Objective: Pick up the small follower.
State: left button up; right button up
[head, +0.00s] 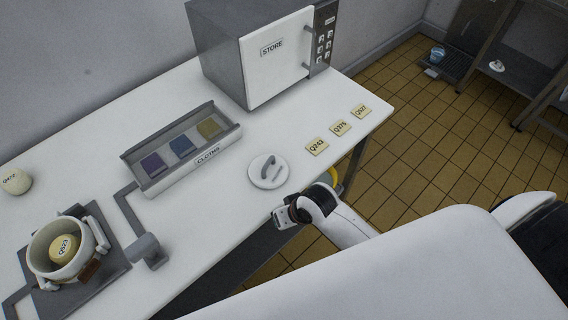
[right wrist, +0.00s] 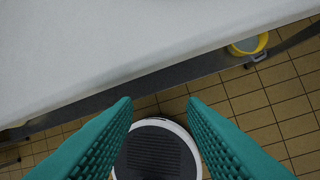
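A white round disc with a raised grey handle, which looks like the small follower (head: 269,171), lies flat on the white table near its front edge in the head view. My right gripper (head: 284,215) is at the table's front edge, just below the disc in the picture and apart from it. In the right wrist view the teal fingers of my right gripper (right wrist: 159,103) are spread with nothing between them, over the floor beside the table edge. The disc does not show there. My left gripper is not in view.
The white table (head: 222,207) holds a grey cloth tray (head: 190,165), a white STORE cabinet (head: 275,60), several small labelled cards (head: 340,128) and a pot (head: 42,262) with a labelled round piece inside. A yellow-rimmed bucket (right wrist: 248,45) stands below the table edge.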

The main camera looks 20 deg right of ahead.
jog(key=shift+m+y, duration=0.4)
jog(key=shift+m, duration=0.4)
jog(key=w+r, duration=0.1)
jog(key=w+a+r, duration=0.1)
jog(key=w+r, duration=0.1)
jog(key=w+a+r, duration=0.1)
jog(key=shift+w+a+r, duration=0.1)
jog(key=shift+w+r, duration=0.25)
jog(key=shift+w, duration=0.05)
jog(key=w+r+m, duration=0.2)
jog(key=w+r, duration=0.2)
jog(key=m+g+h+p, duration=0.1)
jog(key=m+g+h, duration=0.1)
jog(key=m, duration=0.5)
send_near(270, 160)
jog(key=shift+w+a+f+p, duration=0.2)
jog(key=shift+f+p, duration=0.2)
jog(key=shift+f, duration=1.1)
jog(key=shift+w+a+f+p, duration=0.2)
jog(key=shift+f+p, duration=0.25)
jog(key=shift+f, duration=1.05)
jog(key=shift+w+a+f+p, duration=0.2)
jog(key=shift+f+p, duration=0.2)
jog(key=shift+f, duration=1.1)
jog(key=shift+d, duration=0.1)
grip_shut()
